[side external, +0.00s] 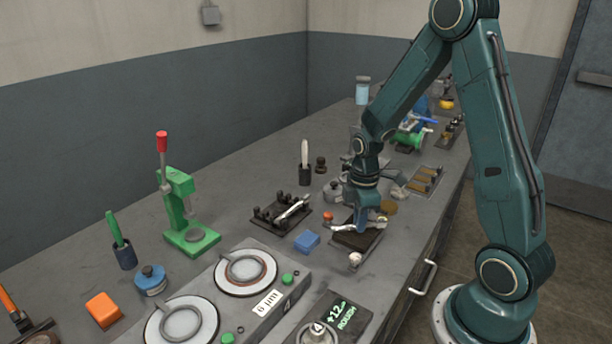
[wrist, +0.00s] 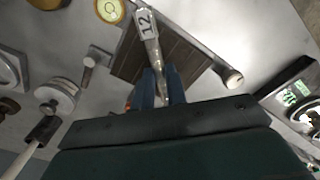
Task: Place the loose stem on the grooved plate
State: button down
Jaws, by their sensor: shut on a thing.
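My gripper (side external: 362,222) is shut on the loose stem (side external: 342,225), a slim silvery piece. In the wrist view the stem (wrist: 151,42) runs up from between my two blue fingers (wrist: 161,88) and carries a tag reading 12. The grooved plate (side external: 352,241) is a dark brown slab directly beneath my gripper. Its parallel grooves show in the wrist view (wrist: 187,56), where the stem lies across the picture of the plate, at an angle to the grooves. I cannot tell whether the stem touches the plate. My fingers hide the part they grip.
A dark rack (side external: 267,217) with upright pegs and another silvery piece stands left of the plate. A pale round-ended piece (side external: 355,259) sits at the plate's front edge. A green press (side external: 183,240) stands farther left.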

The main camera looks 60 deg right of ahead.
jog(key=shift+f, duration=0.15)
jog(key=c, duration=1.4)
grip_release()
jog(key=shift+c, duration=0.2)
notch_tip(320, 180, up, 12)
jog(key=shift+r, duration=0.2)
jog(key=shift+a, duration=0.1)
jog(key=s+a+r+m+t, duration=0.5)
jog(key=s+a+r+m, duration=0.4)
jog(key=s+a, duration=0.4)
jog(key=shift+s+a+r+t, duration=0.3)
jog(key=shift+s+a+r, duration=0.1)
jog(key=shift+r, duration=0.45)
